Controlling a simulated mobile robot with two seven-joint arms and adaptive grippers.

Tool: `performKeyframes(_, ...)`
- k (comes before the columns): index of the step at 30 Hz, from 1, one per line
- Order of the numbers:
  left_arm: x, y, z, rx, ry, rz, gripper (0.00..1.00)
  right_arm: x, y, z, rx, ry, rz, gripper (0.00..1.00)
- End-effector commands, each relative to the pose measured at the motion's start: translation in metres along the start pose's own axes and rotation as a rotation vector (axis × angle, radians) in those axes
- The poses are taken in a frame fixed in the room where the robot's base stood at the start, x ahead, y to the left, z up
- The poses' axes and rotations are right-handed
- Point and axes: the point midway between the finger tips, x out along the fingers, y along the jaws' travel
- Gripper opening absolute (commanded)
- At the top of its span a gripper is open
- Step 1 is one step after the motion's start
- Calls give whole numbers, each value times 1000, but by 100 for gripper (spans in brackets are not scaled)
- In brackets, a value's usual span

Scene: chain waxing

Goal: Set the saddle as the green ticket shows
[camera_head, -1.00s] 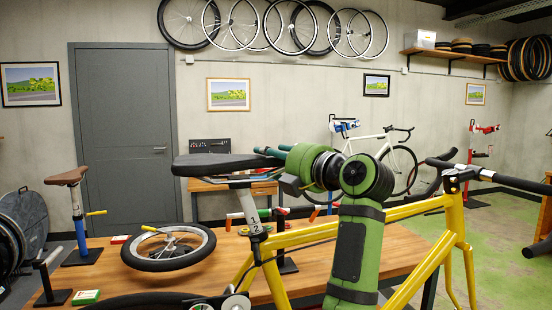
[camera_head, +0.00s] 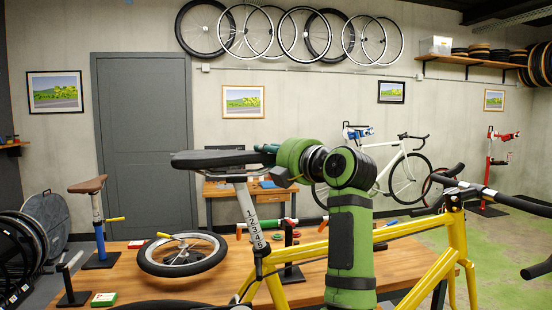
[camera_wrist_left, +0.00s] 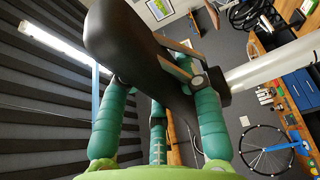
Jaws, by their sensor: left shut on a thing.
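The black saddle (camera_head: 222,160) sits on a pale seatpost (camera_head: 246,205) that rises from the yellow bike frame (camera_head: 290,252). Marks reading 1 to 5 show on the post above the frame. My left gripper (camera_head: 270,163) is shut on the saddle at its right end. In the left wrist view its green fingers (camera_wrist_left: 160,80) straddle the black saddle (camera_wrist_left: 130,45), and the post (camera_wrist_left: 280,65) runs off to the right. A small green and white ticket (camera_head: 104,299) lies at the bench's front left; its print is too small to read. My right gripper is out of view.
The wooden bench (camera_head: 215,280) holds a small wheel (camera_head: 182,254), a stand with a brown saddle (camera_head: 88,186) and a T-handled black stand (camera_head: 72,280). The black handlebar (camera_head: 470,190) is at right. A white bike (camera_head: 395,165) hangs behind.

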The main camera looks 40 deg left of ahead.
Motion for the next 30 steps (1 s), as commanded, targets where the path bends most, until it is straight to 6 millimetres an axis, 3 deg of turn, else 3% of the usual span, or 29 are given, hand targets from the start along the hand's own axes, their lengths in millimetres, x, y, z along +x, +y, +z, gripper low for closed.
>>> performKeyframes(3,0,4,0,-4,-2,11,0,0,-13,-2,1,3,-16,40)
performKeyframes(4,0,4,0,-4,-2,11,38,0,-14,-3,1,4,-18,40)
performKeyframes(6,0,3,0,-4,-2,10,58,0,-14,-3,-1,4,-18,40)
performKeyframes(19,-9,0,1,-1,-4,4,58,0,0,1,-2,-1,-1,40)
performKeyframes(30,-82,0,1,-2,-5,5,58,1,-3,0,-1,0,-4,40)
